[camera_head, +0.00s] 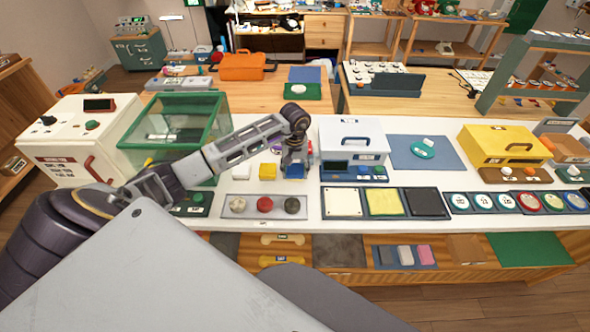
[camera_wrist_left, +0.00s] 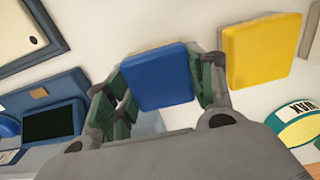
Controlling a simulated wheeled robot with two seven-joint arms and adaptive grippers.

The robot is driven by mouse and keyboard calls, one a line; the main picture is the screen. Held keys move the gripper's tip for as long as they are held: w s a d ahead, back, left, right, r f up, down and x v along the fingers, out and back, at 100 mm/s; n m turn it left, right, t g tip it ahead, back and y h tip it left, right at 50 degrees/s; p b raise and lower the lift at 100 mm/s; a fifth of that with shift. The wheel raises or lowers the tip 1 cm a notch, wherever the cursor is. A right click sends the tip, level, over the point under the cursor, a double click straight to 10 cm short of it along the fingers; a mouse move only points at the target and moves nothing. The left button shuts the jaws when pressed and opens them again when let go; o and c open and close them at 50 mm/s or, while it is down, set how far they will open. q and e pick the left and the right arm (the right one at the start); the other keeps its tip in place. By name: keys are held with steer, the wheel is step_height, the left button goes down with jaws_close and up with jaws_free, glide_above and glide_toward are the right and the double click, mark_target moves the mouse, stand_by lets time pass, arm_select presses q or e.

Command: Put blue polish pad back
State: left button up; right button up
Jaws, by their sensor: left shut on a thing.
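The blue polish pad (camera_wrist_left: 158,78) is a square blue block held between the green-lined fingers of my left gripper (camera_wrist_left: 157,90) in the wrist view. In the head view my left gripper (camera_head: 295,165) is over the white counter, just right of the yellow pad (camera_head: 267,172). A blue patch shows at its fingers there. The yellow pad also shows in the wrist view (camera_wrist_left: 260,48), close beside the blue pad. I cannot tell whether the blue pad touches the counter. My right gripper is not in view.
A white pad (camera_head: 240,173) lies left of the yellow one. A tray (camera_head: 225,214) with three round knobs is in front. A white case (camera_head: 350,137) stands close on the right, and a green glass box (camera_head: 185,115) on the left.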

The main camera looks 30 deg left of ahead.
mark_target(295, 168)
arm_select(q)
steer(key=shift+f, duration=0.1)
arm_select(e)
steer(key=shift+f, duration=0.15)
arm_select(q)
steer(key=o, duration=1)
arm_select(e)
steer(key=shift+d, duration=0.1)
arm_select(q)
steer(key=shift+r, duration=0.25)
step_height(295, 168, up, 10)
steer(key=shift+f+b, duration=0.1)
steer(key=shift+b, duration=0.5)
steer(key=shift+r, duration=0.95)
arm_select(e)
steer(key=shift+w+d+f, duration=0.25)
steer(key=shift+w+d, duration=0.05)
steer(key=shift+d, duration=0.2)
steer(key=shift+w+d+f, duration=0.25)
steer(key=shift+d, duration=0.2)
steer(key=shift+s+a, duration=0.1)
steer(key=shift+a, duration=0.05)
